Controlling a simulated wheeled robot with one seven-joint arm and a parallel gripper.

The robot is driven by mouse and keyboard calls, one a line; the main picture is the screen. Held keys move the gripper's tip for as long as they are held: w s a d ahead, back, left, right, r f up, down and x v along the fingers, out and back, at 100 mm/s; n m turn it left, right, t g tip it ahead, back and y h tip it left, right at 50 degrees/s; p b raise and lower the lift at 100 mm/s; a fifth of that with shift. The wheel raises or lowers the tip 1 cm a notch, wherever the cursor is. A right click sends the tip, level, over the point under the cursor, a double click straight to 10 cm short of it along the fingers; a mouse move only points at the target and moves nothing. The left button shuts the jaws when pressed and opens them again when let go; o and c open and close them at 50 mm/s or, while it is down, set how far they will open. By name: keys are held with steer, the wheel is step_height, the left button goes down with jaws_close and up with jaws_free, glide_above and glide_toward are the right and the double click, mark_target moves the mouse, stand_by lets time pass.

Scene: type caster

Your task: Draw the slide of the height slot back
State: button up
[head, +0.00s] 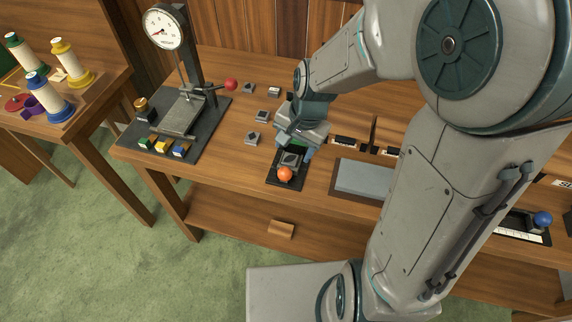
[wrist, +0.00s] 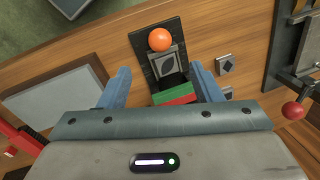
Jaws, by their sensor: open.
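A small black slot fixture (head: 272,181) sits near the table's front edge. An orange ball knob (head: 285,174) is at its front end; it also shows in the wrist view (wrist: 159,39). Behind the knob is a grey block with a dark leaf-shaped mark (wrist: 167,62), then a green and red piece (wrist: 176,94). I take this for the height slot and its slide; no label is readable. My gripper (head: 294,150) is over the fixture, open, with its fingers (wrist: 158,70) either side of it. I see no finger touching the knob; the fingers' height above the fixture is unclear.
A dial gauge stand (head: 165,28) with a red ball lever (head: 231,85) stands left. Several loose grey type blocks (head: 252,138) lie between. A grey slab (head: 360,178) is close on the right. A blue knob (head: 542,218) is farther right. My arm covers much of the table's right half.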

mark_target(286, 170)
steer(key=f, duration=0.4)
steer(key=a+f, duration=0.1)
steer(key=f, duration=0.3)
steer(key=w+a+f, duration=0.1)
steer(key=f, duration=0.3)
steer(key=shift+w+p, duration=0.1)
steer(key=shift+p, duration=0.2)
steer(key=shift+r, duration=0.1)
jaws_close()
